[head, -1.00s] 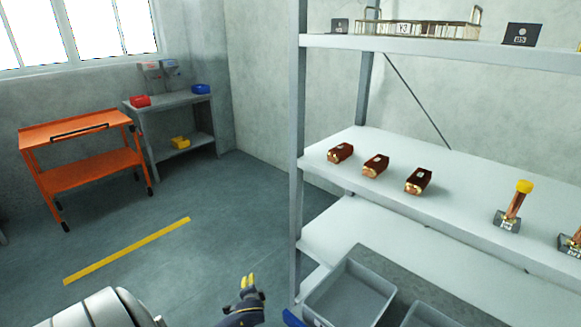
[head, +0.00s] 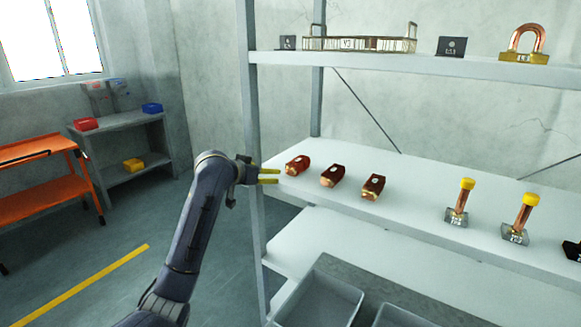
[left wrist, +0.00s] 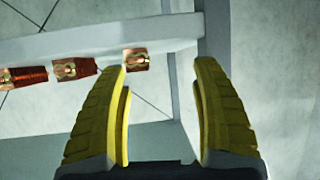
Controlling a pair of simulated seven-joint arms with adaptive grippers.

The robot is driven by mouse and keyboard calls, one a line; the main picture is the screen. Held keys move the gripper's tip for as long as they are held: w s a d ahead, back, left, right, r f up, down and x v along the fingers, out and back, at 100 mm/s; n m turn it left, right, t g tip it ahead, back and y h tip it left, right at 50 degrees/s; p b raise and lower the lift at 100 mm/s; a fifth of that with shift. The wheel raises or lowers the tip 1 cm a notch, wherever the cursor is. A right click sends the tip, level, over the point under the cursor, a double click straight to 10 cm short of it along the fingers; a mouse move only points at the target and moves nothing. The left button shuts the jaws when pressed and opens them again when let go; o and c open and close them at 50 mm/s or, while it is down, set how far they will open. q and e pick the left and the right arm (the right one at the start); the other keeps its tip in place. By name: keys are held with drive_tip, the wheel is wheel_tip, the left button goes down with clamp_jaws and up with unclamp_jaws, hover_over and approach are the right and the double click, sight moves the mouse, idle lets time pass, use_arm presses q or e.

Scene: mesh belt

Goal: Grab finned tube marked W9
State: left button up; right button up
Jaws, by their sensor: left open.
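Three dark red finned tubes with coppery ends lie in a row on the middle shelf in the head view: the left one (head: 298,165), the middle one (head: 333,175) and the right one (head: 373,187). Each has a small pale mark, too small to read, so I cannot tell which is W9. My left gripper (head: 270,176) is open and empty at the shelf's left end, just left of the nearest tube. In the left wrist view, the tubes (left wrist: 136,60) show beyond and left of the open yellow fingers (left wrist: 163,115). My right gripper is not in view.
The shelf's front left post (head: 252,150) stands close to my left gripper. Copper pieces with yellow caps (head: 457,202) stand farther right on the middle shelf (head: 410,212). A wire basket (head: 360,44) is on the upper shelf. Grey bins (head: 325,290) sit below.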

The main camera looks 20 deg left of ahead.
sight(294, 162)
use_arm(q)
drive_tip(key=d+r+m+h, duration=0.1)
drive_tip(key=d+r+h, duration=0.15)
drive_tip(key=r, duration=0.25)
drive_tip(key=shift+y, duration=0.35)
drive_tip(key=x, duration=1.1)
drive_tip(key=shift+w+d+f, duration=0.15)
drive_tip(key=shift+d, duration=0.35)
drive_tip(key=shift+x, duration=2.55)
drive_tip(key=shift+f, duration=0.1)
clamp_jaws()
